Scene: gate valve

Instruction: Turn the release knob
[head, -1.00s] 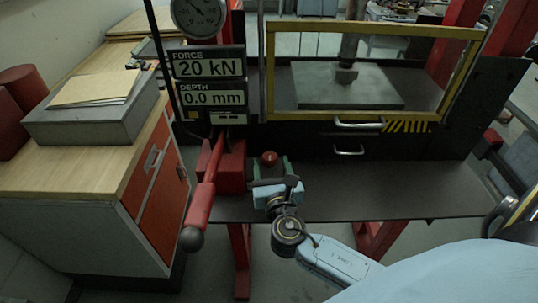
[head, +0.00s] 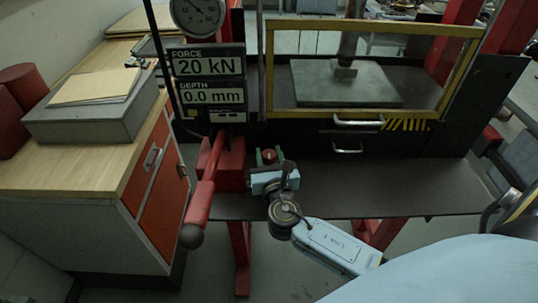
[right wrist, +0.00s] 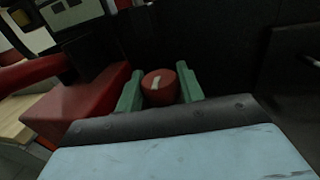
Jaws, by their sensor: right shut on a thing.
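The release knob (head: 269,156) is a small red round knob on the dark ledge of the press, right of a red block. In the right wrist view the knob (right wrist: 160,90) shows a pale mark on its top, running nearly up and down the picture. My right gripper (head: 269,158) has green fingers, one on each side of the knob. In the right wrist view the fingers of the gripper (right wrist: 160,91) are shut on the knob. The knob's lower part is hidden behind the gripper body. My left gripper is not in view.
A red lever (head: 201,200) with a dark ball end slopes down left of my right gripper. The display (head: 208,78) reads 20 kN and 0.0 mm. A yellow-framed guard (head: 375,115) stands behind. The ledge (head: 390,190) to the right is clear.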

